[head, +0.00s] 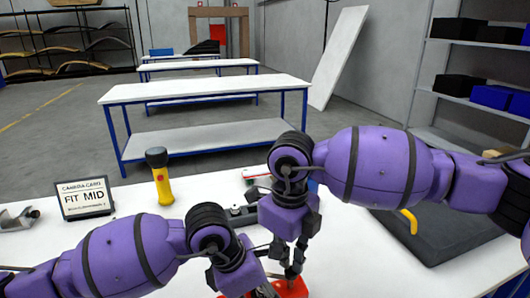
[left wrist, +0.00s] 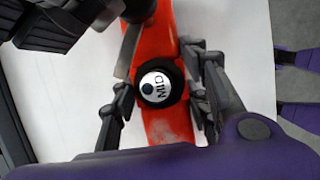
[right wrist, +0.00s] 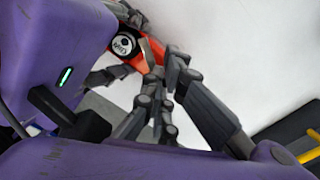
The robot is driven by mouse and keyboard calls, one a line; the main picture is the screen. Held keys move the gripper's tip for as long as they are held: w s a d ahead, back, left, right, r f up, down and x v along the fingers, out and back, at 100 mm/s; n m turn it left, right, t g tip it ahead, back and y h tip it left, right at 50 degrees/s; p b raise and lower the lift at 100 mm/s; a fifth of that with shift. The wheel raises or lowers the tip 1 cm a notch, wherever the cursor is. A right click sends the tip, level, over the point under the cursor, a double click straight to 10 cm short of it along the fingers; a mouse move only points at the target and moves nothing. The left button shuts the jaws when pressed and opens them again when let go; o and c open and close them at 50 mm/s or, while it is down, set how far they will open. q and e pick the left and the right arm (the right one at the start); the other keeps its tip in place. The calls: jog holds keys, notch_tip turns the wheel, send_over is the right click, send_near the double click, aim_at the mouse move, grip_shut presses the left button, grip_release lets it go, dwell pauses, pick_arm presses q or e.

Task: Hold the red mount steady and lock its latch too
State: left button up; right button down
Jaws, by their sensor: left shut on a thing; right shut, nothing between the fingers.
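The red mount (head: 291,289) lies on the white table at the bottom of the head view, largely hidden by my arms. In the left wrist view it is a long red piece (left wrist: 160,128) with a black-ringed round cap marked MID (left wrist: 155,88). My left gripper (left wrist: 158,62) is shut on it, one finger on each side of the cap. My right gripper (head: 293,272) points down at the mount. In the right wrist view its fingers (right wrist: 163,75) are closed and empty, beside the red piece (right wrist: 153,50); contact is unclear. I cannot make out the latch.
A card reading FIT MID (head: 86,198) and a yellow flashlight (head: 161,184) stand at the left of the table (head: 130,240). A dark mat (head: 440,235) with a yellow curved piece (head: 409,220) lies at the right. A metal bracket (head: 18,218) sits far left.

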jog(key=shift+s+a+f, duration=0.2)
jog(key=shift+s+f, duration=0.4)
jog(key=shift+s, duration=0.05)
jog(key=shift+a, duration=0.1)
jog(key=shift+w+a+r, duration=0.1)
jog(key=shift+w+a, duration=0.05)
jog(key=shift+a, duration=0.05)
notch_tip(320, 180, up, 6)
jog(key=shift+w+r, duration=0.15)
jog(key=shift+w, duration=0.25)
jog(key=f, duration=0.2)
jog(key=w+f, duration=0.1)
jog(key=f, duration=0.3)
jog(key=shift+w+d, duration=0.25)
jog(key=shift+d, duration=0.15)
dwell(0.4)
